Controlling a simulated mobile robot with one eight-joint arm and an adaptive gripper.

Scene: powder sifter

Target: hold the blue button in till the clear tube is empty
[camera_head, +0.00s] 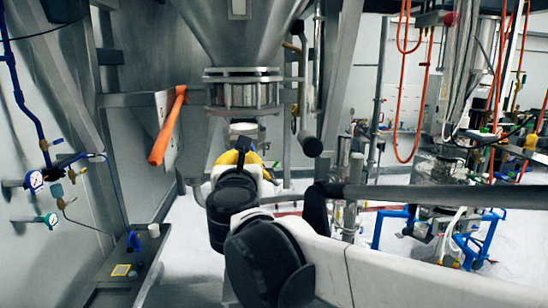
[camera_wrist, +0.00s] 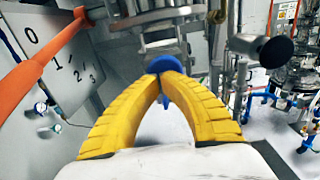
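My gripper (camera_wrist: 164,76) has its two yellow fingers brought together at the tips. A blue part (camera_wrist: 166,64), which looks like the blue button, is right at the fingertips, showing above and below them. I cannot tell whether it is pressed in. In the head view my gripper (camera_head: 243,150) is below the hopper outlet and hides the blue part. A short see-through section (camera_head: 242,95) between metal flanges under the hopper may be the clear tube; I cannot make out any powder in it.
An orange lever (camera_head: 167,126) slants at the left, beside a numbered panel (camera_wrist: 62,62). A dark round-ended bar (camera_head: 311,143) stands close to the right of my gripper. A control shelf (camera_head: 122,270) is at lower left. Blue-framed equipment (camera_head: 478,240) stands at right.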

